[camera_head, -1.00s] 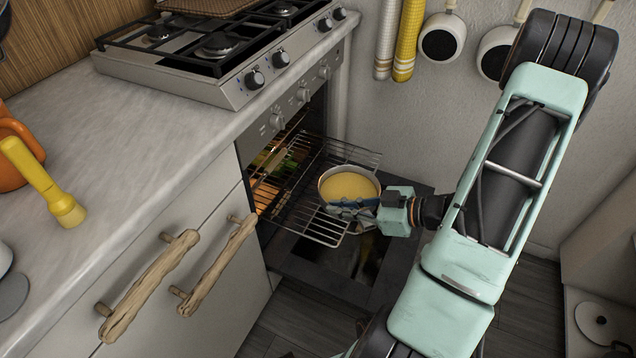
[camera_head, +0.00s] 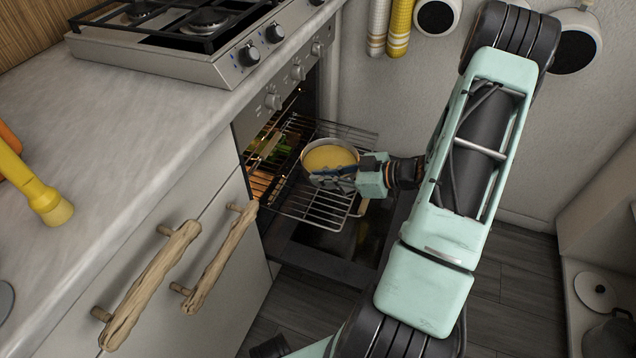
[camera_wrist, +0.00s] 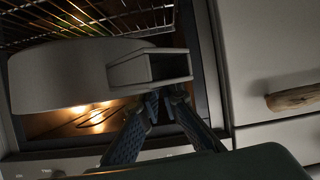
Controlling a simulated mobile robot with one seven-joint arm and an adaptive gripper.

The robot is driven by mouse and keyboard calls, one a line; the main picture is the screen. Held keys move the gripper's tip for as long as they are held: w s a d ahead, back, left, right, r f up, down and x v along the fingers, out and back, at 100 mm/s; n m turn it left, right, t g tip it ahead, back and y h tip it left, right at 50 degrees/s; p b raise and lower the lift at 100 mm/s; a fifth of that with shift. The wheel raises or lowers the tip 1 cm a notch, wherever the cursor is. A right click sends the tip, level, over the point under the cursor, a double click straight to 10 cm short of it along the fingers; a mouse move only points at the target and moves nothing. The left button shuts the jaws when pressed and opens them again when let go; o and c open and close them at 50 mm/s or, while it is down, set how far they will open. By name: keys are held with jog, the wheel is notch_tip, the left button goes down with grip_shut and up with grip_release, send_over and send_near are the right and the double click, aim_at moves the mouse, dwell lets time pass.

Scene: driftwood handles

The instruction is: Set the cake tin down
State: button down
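The cake tin (camera_head: 331,158), a round pale tin with a yellow filling, is level over the pulled-out oven rack (camera_head: 312,207). My gripper (camera_head: 343,177) comes from the right, with its dark fingers at the near right side of the tin. In the wrist view the grey side of the tin (camera_wrist: 65,78) and its box-shaped handle (camera_wrist: 150,68) fill the middle. My two fingers meet the handle's lower edge there, and the tips are partly hidden by it. I cannot tell whether the tin's base touches the rack.
The oven is open and lit, its door (camera_head: 322,259) lowered beneath the rack. Drawers with driftwood handles (camera_head: 152,286) stand to the left, under the counter. The stove (camera_head: 200,50) is above. A pale wall and hanging pans are behind my arm.

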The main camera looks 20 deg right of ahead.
jog(key=w+f+b, duration=0.1)
jog(key=w+f, duration=0.1)
jog(key=w+d+f+b, duration=0.1)
jog(key=w+f, duration=0.3)
jog(key=shift+w+d+f+b, duration=0.1)
jog(key=shift+w+d+b, duration=0.05)
jog(key=shift+d+b, duration=0.25)
jog(key=f, duration=0.1)
jog(key=f+b, duration=0.1)
jog(key=f, duration=0.1)
jog(key=shift+w+f, duration=0.25)
jog(key=shift+f, duration=0.05)
jog(key=c, duration=2.1)
grip_release()
